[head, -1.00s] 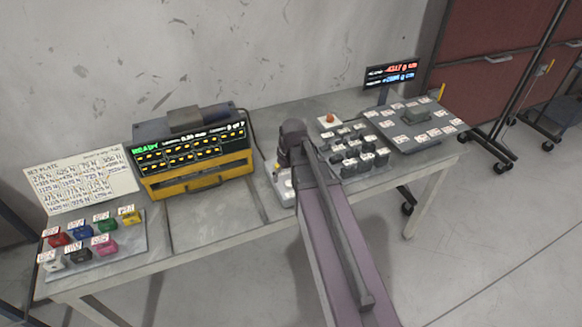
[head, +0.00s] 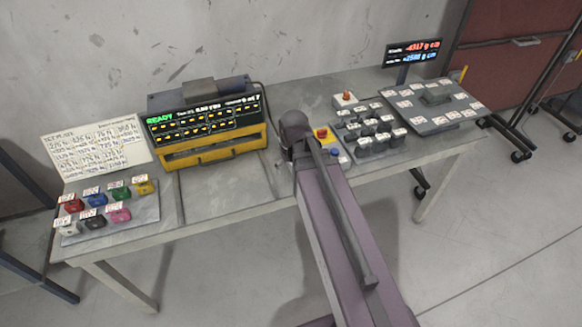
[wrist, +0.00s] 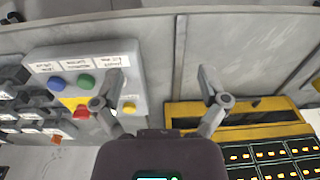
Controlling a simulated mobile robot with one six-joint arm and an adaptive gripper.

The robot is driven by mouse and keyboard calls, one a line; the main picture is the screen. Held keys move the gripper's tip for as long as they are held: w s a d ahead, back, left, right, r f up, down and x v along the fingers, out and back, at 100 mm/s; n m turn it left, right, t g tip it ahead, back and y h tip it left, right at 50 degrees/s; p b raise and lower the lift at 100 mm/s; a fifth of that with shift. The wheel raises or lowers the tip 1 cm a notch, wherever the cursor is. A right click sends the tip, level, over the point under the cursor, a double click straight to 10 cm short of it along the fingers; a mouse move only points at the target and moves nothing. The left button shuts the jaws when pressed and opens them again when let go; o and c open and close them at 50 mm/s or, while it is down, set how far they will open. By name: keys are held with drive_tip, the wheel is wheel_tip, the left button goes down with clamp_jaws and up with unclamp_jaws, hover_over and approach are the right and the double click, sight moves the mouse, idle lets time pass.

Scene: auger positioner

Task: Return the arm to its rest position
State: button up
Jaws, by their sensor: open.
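My gripper (wrist: 165,100) shows in the wrist view with its two fingers spread wide apart and nothing between them. In that view it hangs over the grey table top, between a button box and a yellow-framed display unit. In the head view my arm reaches up from the bottom to the middle of the table, and its own links hide the fingers there.
The table (head: 225,205) carries a display unit (head: 210,157) reading READY, a tray of coloured blocks (head: 140,219), a written plate (head: 75,160), and a button box (wrist: 130,70). A labelled panel (head: 435,122) and a small readout (head: 410,53) stand at the right. Bare table lies left of my arm.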

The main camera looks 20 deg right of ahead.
drive_tip(key=shift+g, duration=0.3)
drive_tip(key=s+a, duration=0.2)
drive_tip(key=s, duration=0.1)
drive_tip(key=s+a, duration=0.1)
drive_tip(key=shift+s, duration=0.15)
drive_tip(key=shift+d, duration=0.1)
idle(1.1)
